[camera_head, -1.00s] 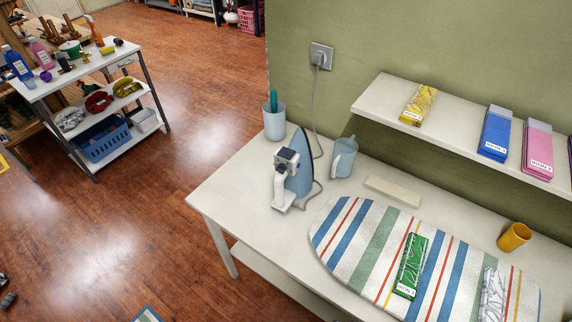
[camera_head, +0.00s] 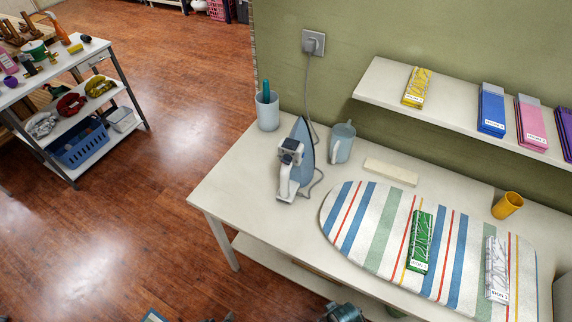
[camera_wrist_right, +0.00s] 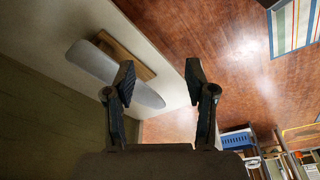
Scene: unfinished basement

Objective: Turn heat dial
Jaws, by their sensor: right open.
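The iron (camera_head: 297,165) stands upright on its heel on the white table, with its blue-grey soleplate towards the wall and its white handle side towards me. A dark knob-like part (camera_head: 291,146) shows on its body; I cannot read any dial setting. My right gripper (camera_wrist_right: 159,82) is open and empty in the right wrist view, with the iron out of that view. A dark mechanical part, seemingly of my own arm, shows at the bottom edge of the head view. My left gripper is not in view.
A grey-blue jug (camera_head: 342,143), a cup (camera_head: 267,110) and the wall socket (camera_head: 313,42) with the cord surround the iron. A striped ironing board (camera_head: 380,230) lies to the right, under a wall shelf (camera_head: 376,82). In the wrist view, a pale rounded board (camera_wrist_right: 110,72) is near the gripper.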

